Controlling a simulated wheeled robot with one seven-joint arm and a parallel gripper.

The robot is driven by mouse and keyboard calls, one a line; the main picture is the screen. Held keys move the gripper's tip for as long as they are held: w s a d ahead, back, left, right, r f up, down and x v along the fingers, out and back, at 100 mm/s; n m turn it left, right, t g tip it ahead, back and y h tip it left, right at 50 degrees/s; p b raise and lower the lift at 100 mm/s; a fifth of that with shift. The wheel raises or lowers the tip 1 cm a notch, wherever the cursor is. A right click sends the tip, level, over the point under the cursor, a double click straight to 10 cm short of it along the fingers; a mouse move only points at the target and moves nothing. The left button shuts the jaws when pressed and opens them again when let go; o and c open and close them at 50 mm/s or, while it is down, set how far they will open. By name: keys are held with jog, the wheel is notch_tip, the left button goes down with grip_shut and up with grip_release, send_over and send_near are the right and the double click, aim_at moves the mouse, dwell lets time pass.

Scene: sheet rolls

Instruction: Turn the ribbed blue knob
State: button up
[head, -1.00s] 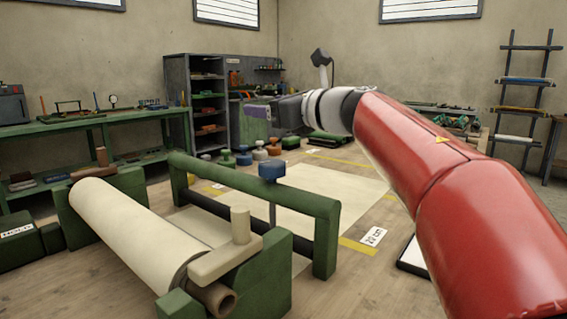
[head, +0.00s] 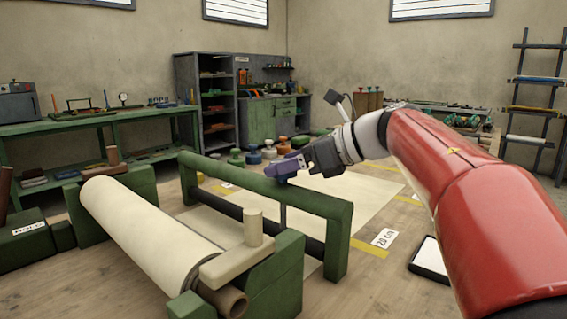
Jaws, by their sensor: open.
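The green frame (head: 322,203) stands beside the pale sheet roll (head: 150,222). A thin dark rod (head: 283,217) hangs below its top bar. The blue knob on top of that bar is hidden behind or between my fingers; I cannot make out its ribs. My gripper (head: 283,167) has purple fingers and is open, low over the top bar at the knob's place. I cannot tell whether the fingers touch the knob.
A cream crank handle (head: 253,229) stands up at the roll's near end. Several coloured knobs stand on the floor behind, including a blue one (head: 253,155). A sheet (head: 357,196) lies behind the frame. A white panel (head: 429,262) lies at right.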

jog(key=shift+w+a+f, duration=0.25)
jog(key=shift+w+a, duration=0.05)
jog(key=shift+a, duration=0.3)
jog(key=c, duration=1)
jog(key=shift+m+t, duration=0.3)
jog(key=shift+t, duration=0.1)
